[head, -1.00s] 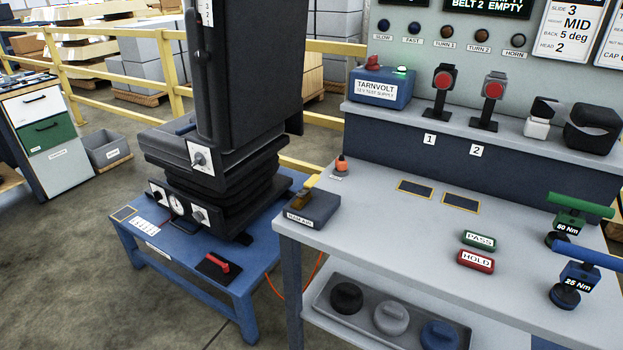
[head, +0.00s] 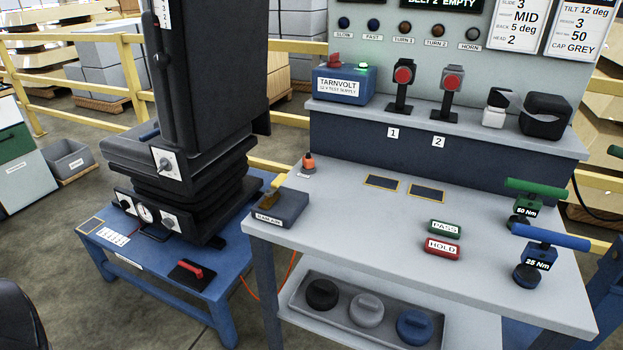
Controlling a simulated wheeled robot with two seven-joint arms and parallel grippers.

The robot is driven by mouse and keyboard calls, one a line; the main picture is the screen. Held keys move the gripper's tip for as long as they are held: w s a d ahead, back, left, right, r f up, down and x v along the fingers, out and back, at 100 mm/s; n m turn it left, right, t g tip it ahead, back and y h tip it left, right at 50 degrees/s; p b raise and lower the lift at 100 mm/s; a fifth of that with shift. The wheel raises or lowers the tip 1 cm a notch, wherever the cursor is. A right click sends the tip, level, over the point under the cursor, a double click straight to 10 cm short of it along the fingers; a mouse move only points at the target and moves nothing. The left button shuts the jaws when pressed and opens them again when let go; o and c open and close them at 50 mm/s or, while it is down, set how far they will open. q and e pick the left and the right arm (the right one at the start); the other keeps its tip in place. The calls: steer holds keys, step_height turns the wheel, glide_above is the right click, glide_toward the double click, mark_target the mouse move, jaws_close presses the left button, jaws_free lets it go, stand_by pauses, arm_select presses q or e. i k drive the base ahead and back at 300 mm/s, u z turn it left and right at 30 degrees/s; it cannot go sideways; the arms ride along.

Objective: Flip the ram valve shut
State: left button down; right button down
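The ram valve is a dark grey block (head: 278,210) labelled "RAM AIR" at the front left corner of the grey workbench (head: 350,215). A yellow lever (head: 276,187) on top of it points toward the back right, over a brownish fitting. Whether that lever position is open or shut I cannot tell. An orange hose (head: 292,268) hangs below the bench corner. Neither of my grippers shows in the head view, and nothing is touching the valve.
A black seat (head: 205,75) on a bellows base stands on a blue stand (head: 205,293) left of the bench. An orange-topped button (head: 308,162) is behind the valve. PASS (head: 445,227) and HOLD (head: 442,249) blocks and two torque tools (head: 548,236) lie rightward. The bench middle is clear.

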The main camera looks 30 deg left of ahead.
mark_target(270, 193)
steer(key=z, duration=1.65)
steer(key=k, duration=1.1)
steer(key=u, duration=1.45)
